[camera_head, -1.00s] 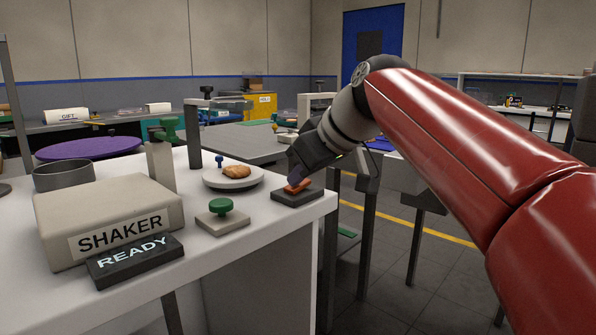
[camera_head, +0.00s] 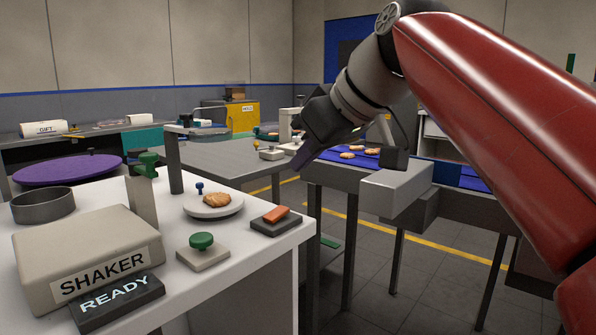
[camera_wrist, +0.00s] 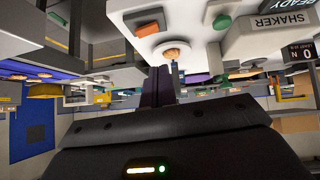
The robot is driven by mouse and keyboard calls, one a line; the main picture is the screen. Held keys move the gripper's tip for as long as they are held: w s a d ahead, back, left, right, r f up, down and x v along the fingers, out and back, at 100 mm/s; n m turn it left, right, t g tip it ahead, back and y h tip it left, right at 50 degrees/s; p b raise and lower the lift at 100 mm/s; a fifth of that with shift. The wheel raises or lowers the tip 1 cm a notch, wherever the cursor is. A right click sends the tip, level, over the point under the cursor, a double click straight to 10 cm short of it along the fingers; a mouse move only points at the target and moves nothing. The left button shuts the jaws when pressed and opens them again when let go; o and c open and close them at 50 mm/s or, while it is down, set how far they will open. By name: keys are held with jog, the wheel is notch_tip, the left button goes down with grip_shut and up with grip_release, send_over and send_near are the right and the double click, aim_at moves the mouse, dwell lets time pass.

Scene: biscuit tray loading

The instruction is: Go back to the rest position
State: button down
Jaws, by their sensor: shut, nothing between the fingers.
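My gripper (camera_head: 303,158) is shut and empty, raised above and beyond the white table's right corner in the head view. In the wrist view its dark fingers (camera_wrist: 158,88) are together, with nothing between them. The orange rocker on a dark block (camera_head: 276,219) lies at the table's right edge, apart from the gripper. The arm reaches in from the right of the head view.
The white table (camera_head: 243,263) holds the shaker box (camera_head: 60,245), a green button (camera_head: 202,241) and a round white plate (camera_head: 232,208) with a biscuit (camera_head: 215,199). A blue conveyor (camera_head: 330,156) with several biscuits runs behind the arm. A grey table (camera_head: 230,152) stands beyond.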

jog(key=s+d+f+m+h, duration=0.2)
jog(key=s+d+f, duration=0.3)
jog(key=f, duration=0.6)
jog(key=s+d+f+m+h, duration=0.2)
jog(key=s+d+f+m, duration=0.3)
jog(key=f, duration=0.6)
jog(key=s+d+f+m+h, duration=0.2)
jog(key=s+d+f, duration=0.4)
jog(key=f, duration=0.5)
jog(key=shift+m+g, duration=0.3)
jog(key=shift+m, duration=0.4)
jog(key=shift+r, duration=0.1)
